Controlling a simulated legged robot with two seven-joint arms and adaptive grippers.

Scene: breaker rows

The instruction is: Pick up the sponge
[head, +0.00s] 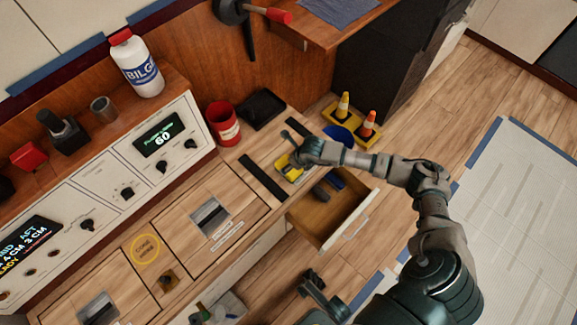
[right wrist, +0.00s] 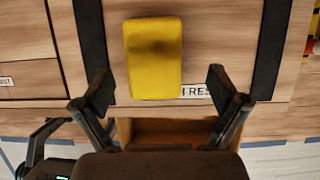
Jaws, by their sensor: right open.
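The yellow sponge (right wrist: 154,58) lies flat on the wooden counter, over part of a label ending in "REST", in the right wrist view. In the head view the sponge (head: 290,174) is partly hidden by my right gripper. My right gripper (right wrist: 160,76) is open, with its fingers on either side of the sponge's near end and a gap to each side. In the head view my right gripper (head: 293,149) is over the counter just above the drawer. A dark gripper, seemingly my left (head: 318,289), shows at the bottom; its jaw state is unclear.
An open drawer (head: 322,221) with dark items inside is below the sponge. Black strips (head: 263,178) lie on the counter.

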